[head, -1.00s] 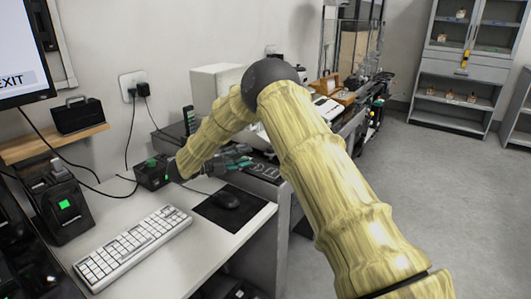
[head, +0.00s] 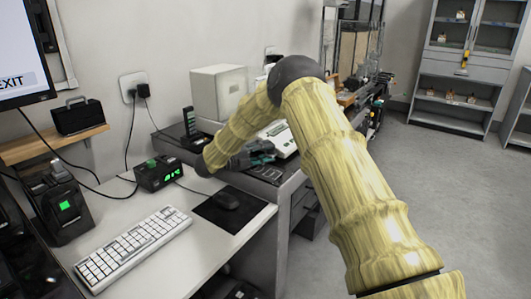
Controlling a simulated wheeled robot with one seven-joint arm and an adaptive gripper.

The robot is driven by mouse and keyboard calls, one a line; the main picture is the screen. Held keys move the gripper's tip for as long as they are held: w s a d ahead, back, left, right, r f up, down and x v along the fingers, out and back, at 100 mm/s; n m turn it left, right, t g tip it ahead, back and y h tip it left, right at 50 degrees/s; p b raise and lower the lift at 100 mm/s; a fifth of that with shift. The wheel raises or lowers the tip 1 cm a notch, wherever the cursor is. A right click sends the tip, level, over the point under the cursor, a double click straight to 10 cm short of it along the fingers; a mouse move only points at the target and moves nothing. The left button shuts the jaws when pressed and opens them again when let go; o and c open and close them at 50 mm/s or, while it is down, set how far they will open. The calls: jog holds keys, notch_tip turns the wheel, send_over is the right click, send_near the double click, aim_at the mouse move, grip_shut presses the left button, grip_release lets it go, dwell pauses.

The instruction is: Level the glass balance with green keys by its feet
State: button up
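My gripper (head: 262,153) is small in the head view, over the near end of the dark bench beyond the desk. Its dark, greenish fingers point right, and their gap is too small to make out. Just behind it stands a white instrument (head: 284,142) with a sloping front, partly hidden by my arm. I cannot tell whether this is the glass balance. No green keys, levelling feet or bubble can be made out on it.
A white box-shaped unit (head: 218,92) and a dark handset in its stand (head: 190,124) are at the back wall. Open floor (head: 440,200) lies right.

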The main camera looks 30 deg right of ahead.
grip_shut()
jog(key=shift+t, duration=0.3)
jog(key=n+t, duration=0.1)
jog(key=t, duration=0.1)
jog(key=n+t, duration=0.2)
jog(key=s+n+t, duration=0.1)
jog(key=t, duration=0.1)
jog(key=shift+y+p, duration=0.3)
jog(key=shift+p, duration=0.05)
jog(key=shift+s+d+f+n+t+y, duration=0.15)
jog(key=shift+n+t+y, duration=0.4)
jog(key=shift+n+t, duration=0.5)
jog(key=shift+s+a+r+n+t+y, duration=0.1)
jog(key=shift+n+t+y, duration=0.55)
jog(key=shift+t, duration=0.7)
jog(key=shift+d, duration=0.1)
grip_release()
